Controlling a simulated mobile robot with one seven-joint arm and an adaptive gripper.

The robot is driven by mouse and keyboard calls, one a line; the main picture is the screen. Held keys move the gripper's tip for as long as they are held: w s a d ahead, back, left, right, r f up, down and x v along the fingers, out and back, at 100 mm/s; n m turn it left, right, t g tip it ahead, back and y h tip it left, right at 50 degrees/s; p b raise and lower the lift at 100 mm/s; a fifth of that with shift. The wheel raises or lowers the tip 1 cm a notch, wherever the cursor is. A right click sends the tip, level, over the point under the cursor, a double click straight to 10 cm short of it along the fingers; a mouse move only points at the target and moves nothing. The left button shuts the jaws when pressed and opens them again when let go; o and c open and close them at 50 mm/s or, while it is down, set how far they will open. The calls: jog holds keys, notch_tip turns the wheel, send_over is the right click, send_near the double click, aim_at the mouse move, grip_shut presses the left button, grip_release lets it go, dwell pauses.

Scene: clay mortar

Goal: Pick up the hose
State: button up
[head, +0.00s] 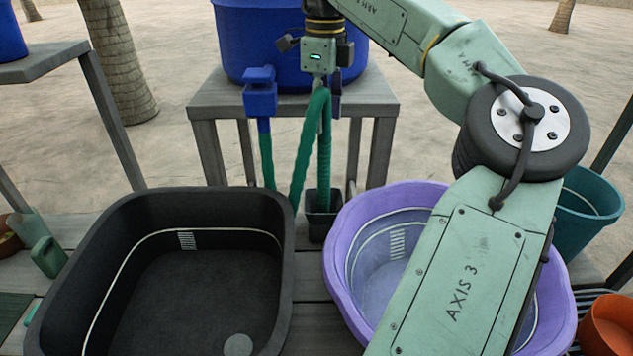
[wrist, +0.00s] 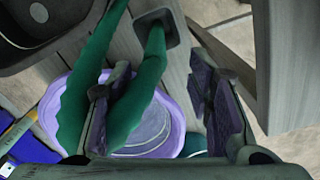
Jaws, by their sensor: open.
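The green hose (head: 303,150) hangs in a narrow loop in front of the grey stand, its bend just under my gripper (head: 327,98). One leg drops toward the gap between the two tubs; the other drops into a small dark square pot (head: 321,222). In the wrist view, my gripper (wrist: 160,78) is open, with purple-grey pads. One length of the hose (wrist: 140,95) runs between the fingers, close to the left one. Another length lies left of that finger. I cannot tell whether the hose touches a pad. The arm partly hides the lilac tub.
A blue barrel (head: 236,40) with a blue tap (head: 260,92) stands on a grey stand (head: 205,110). A black tub (head: 140,225) and a lilac tub (head: 338,235) sit below. A teal bucket (head: 575,235) and an orange pot (head: 607,325) are at right.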

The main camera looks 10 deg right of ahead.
aim_at(326, 135)
jog(key=shift+d+f, duration=0.2)
jog(key=shift+f, duration=0.05)
jog(key=f, duration=0.3)
jog(key=shift+s+f, duration=0.25)
jog(key=shift+f, duration=0.15)
jog(key=shift+s+a+f+p, duration=0.1)
jog(key=shift+f+p, duration=0.35)
jog(key=shift+f, duration=1.15)
jog(key=shift+s+f+p, duration=0.1)
jog(key=shift+f+p, duration=0.35)
jog(key=shift+f, duration=1.1)
jog(key=c, duration=1.1)
